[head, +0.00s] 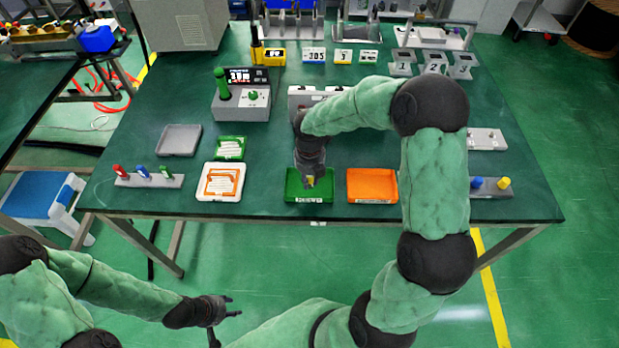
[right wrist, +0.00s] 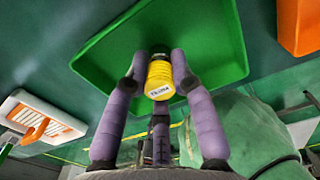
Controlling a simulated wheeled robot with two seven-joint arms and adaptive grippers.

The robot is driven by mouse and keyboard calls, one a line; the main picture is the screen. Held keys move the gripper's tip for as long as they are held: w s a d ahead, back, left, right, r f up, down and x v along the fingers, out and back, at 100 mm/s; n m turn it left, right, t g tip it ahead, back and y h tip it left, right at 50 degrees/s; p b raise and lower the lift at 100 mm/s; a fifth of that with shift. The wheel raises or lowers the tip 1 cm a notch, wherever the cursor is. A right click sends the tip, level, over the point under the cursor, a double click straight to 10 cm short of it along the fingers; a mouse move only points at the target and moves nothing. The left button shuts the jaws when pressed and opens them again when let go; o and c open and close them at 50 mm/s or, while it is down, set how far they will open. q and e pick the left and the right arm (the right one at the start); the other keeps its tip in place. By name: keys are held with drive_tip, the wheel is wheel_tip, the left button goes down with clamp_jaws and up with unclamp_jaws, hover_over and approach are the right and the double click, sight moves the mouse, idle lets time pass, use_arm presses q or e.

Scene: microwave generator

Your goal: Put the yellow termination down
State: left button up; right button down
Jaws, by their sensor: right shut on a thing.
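The yellow termination (right wrist: 159,80) is a short ribbed cylinder with a dark end and a white label. My right gripper (right wrist: 158,72) is shut on it, with its fingers around the sides. In the head view this gripper (head: 309,178) points down over the green tray (head: 290,197), and a bit of yellow shows at its tips. The green tray (right wrist: 225,72) lies behind the termination in the right wrist view; I cannot tell whether the termination touches its floor. My left gripper (head: 228,308) is open and empty, low in front of the table.
An orange tray (head: 372,185) stands right of the green one. A white tray with an orange frame (head: 220,181) stands to the left. A grey block with blue and yellow pieces (head: 492,187) is at the right. Instruments (head: 241,103) stand further back.

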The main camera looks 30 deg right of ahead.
sight(310, 177)
drive_tip(key=shift+s+a+f, duration=0.1)
drive_tip(key=shift+s+f, duration=0.15)
drive_tip(key=shift+f, duration=0.3)
drive_tip(key=c, duration=1.1)
unclamp_jaws()
drive_tip(key=shift+o, duration=0.2)
drive_tip(key=shift+w+f, duration=0.1)
drive_tip(key=shift+w, duration=0.05)
drive_tip(key=shift+r, duration=0.25)
drive_tip(key=shift+w+r, duration=0.1)
drive_tip(key=shift+r, duration=0.1)
wheel_tip(310, 177, up, 13)
drive_tip(key=p, duration=0.5)
drive_tip(key=shift+f, duration=0.15)
